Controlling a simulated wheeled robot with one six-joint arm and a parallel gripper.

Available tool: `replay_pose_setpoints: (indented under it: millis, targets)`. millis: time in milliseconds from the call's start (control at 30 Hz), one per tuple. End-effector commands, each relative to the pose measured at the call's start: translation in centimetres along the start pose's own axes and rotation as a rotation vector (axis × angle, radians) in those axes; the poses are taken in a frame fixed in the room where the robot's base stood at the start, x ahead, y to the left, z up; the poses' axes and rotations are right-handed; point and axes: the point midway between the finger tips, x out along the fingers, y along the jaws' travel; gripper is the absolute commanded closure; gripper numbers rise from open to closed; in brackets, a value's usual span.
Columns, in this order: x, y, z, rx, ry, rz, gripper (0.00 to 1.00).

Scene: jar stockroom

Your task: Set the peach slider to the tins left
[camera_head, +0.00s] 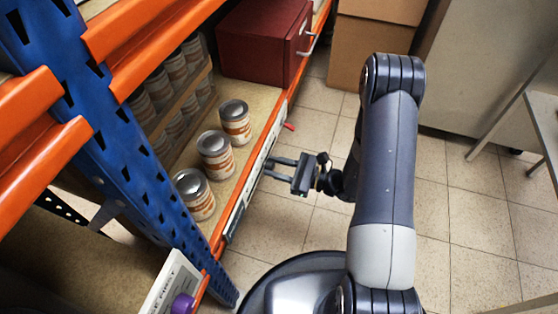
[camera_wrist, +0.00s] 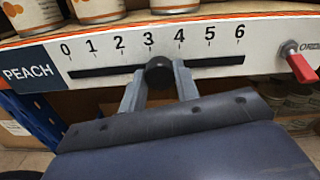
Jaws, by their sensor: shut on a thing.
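The peach slider has a dark round knob (camera_wrist: 158,72) on a black slot under a scale from 0 to 6, next to a blue label reading PEACH (camera_wrist: 28,75). The knob stands at about the 3 mark. My gripper (camera_wrist: 159,80) has a finger on each side of the knob and is shut on it. In the head view my gripper (camera_head: 270,167) reaches to the shelf's front strip (camera_head: 245,185). Three tins with orange-and-white labels stand in a row above the strip: a near one (camera_head: 194,193), a middle one (camera_head: 215,154) and a far one (camera_head: 235,121).
A red lever (camera_wrist: 301,66) sits right of the scale, with a partly hidden label. More tins (camera_head: 175,70) stand behind a wooden divider. A dark red box (camera_head: 262,40) is farther along the shelf. A blue upright (camera_head: 110,150) stands at left. Tiled floor (camera_head: 465,220) is open at right.

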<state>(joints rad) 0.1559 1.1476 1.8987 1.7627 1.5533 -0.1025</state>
Motion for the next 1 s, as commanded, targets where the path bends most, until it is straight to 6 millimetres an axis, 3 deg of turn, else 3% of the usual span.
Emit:
replay_pose_setpoints:
  millis: [100,367,400,667,1000]
  targets:
    - [0.01,0.9,0.14,0.002,0.001,0.002,1.0]
    - [0.0,0.93,0.16,0.001,0.001,0.001,1.0]
    - [0.0,0.93,0.16,0.001,0.001,0.001,0.69]
    - [0.0,0.9,0.17,0.001,0.001,0.001,0.48]
    - [-0.47,0.83,0.2,0.001,0.001,-0.001,0.48]
